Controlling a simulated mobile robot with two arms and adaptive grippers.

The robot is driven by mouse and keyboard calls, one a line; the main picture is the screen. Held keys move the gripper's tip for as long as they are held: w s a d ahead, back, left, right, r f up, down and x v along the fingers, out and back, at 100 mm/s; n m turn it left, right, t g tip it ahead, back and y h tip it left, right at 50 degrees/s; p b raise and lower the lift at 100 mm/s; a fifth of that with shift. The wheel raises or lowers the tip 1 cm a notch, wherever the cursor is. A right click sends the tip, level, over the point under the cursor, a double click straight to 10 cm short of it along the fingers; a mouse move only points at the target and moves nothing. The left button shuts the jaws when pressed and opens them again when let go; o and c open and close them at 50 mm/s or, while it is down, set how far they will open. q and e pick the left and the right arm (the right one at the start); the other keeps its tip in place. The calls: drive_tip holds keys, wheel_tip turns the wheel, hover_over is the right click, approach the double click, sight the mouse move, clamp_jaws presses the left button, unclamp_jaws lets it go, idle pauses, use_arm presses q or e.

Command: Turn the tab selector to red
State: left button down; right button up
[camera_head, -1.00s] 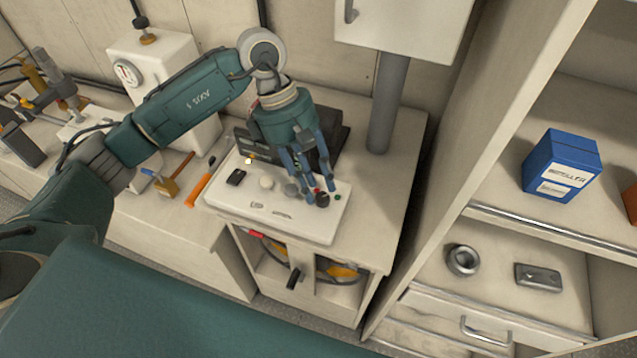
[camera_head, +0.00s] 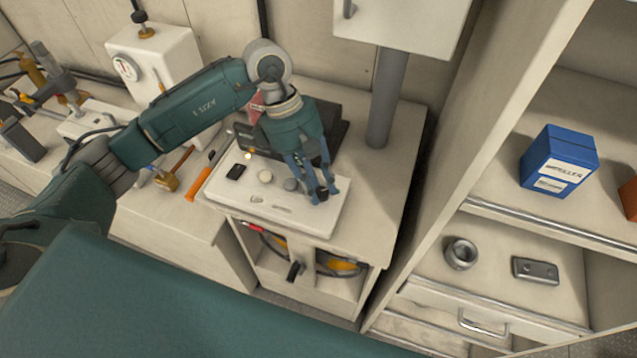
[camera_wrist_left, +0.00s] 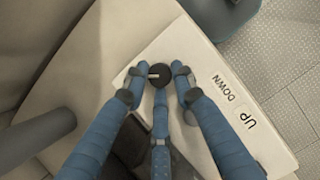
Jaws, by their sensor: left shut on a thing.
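The tab selector is a round black knob on the white panel (camera_head: 230,199); it shows at the fingertips in the left wrist view (camera_wrist_left: 160,74). A pale tab or line on the knob points left in that view. My left gripper (camera_head: 318,194) reaches down onto the panel's right end. In the left wrist view its blue fingers (camera_wrist_left: 158,82) stand around the knob, shut on it. The red and green marks by the knob are hidden now. My right gripper is in neither view.
The panel also has a black rocker (camera_head: 236,172), round buttons (camera_head: 265,176) and UP and DOWN labels (camera_wrist_left: 238,103). A grey post (camera_head: 385,95) rises right of the panel. A dark box (camera_head: 335,131) stands behind. A shelf unit with a blue box (camera_head: 545,160) is at right.

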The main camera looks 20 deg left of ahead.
use_arm(q)
drive_tip(key=shift+f+n+b, duration=0.2)
drive_tip(key=shift+n+b, duration=0.1)
drive_tip(key=shift+b, duration=0.3)
drive_tip(key=n+t+b, duration=0.1)
drive_tip(key=n+b, duration=0.2)
drive_tip(key=n+t+b, duration=0.1)
drive_tip(key=n+b, duration=0.2)
drive_tip(key=b, duration=0.1)
drive_tip(key=s+n+t+b, duration=0.1)
drive_tip(key=n+t+b, duration=0.1)
drive_tip(key=n+b, duration=0.1)
drive_tip(key=shift+f+n+y+b, duration=0.1)
drive_tip(key=shift+n+y+b, duration=0.2)
drive_tip(key=shift+b, duration=0.3)
drive_tip(key=n+b, duration=0.2)
drive_tip(key=n, duration=0.1)
drive_tip(key=shift+s+d+t+y+b, duration=0.1)
drive_tip(key=shift+t+y+b, duration=0.2)
drive_tip(key=shift+t+y, duration=0.1)
drive_tip(key=shift+d+r+n+t+y+b, duration=0.1)
drive_tip(key=shift+r+n+t+y+b, duration=0.1)
drive_tip(key=shift+n+b, duration=0.3)
drive_tip(key=shift+r+n+t+y+b, duration=0.1)
drive_tip(key=shift+n+y+b, duration=0.15)
drive_tip(key=shift+n, duration=0.45)
drive_tip(key=c, duration=1.8)
unclamp_jaws()
drive_tip(key=shift+o, duration=0.3)
drive_tip(key=shift+s, duration=0.1)
